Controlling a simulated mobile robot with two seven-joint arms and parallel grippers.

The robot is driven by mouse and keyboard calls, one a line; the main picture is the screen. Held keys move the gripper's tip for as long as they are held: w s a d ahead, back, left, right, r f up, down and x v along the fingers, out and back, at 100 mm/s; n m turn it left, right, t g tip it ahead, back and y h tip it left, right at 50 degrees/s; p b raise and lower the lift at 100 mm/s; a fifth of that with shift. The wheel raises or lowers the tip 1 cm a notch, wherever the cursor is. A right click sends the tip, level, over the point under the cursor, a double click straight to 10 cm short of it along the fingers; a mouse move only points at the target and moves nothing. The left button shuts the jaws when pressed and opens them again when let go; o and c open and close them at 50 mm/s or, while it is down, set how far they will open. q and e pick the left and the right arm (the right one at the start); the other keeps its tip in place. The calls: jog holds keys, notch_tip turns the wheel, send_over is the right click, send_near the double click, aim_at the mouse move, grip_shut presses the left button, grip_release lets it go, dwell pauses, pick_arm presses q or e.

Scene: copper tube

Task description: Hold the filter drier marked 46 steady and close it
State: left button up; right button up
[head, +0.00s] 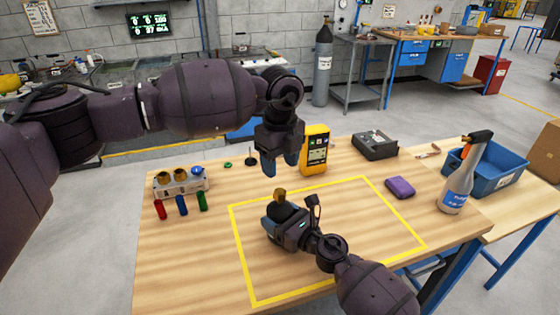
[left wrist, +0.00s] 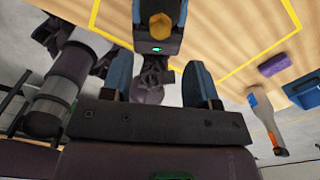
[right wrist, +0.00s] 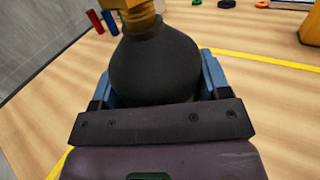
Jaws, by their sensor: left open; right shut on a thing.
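The filter drier is a dark rounded body (right wrist: 155,65) with a brass-coloured top (right wrist: 140,20). My right gripper (right wrist: 158,88) is shut around the body and holds it upright inside the yellow outline. In the head view its brass top (head: 280,195) shows above my right gripper (head: 284,220). I cannot read a 46 on it. My left gripper (head: 280,163) is open and empty, pointing down above the drier, apart from it. In the left wrist view the brass top (left wrist: 160,26) lies beyond the open fingers. Whether the top is a loose cap or a fixed fitting, I cannot tell.
A pale rack (head: 180,184) with brass and blue tops stands left, with red, blue and green pieces before it. A yellow meter (head: 314,150) stands close behind my left gripper. A purple block (head: 400,187), spray bottle (head: 456,185) and blue bin (head: 490,172) are right.

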aim_at(280, 191)
pick_arm(q)
jog(key=shift+f, duration=0.1)
jog(key=shift+f, duration=3.95)
jog(key=shift+c, duration=0.4)
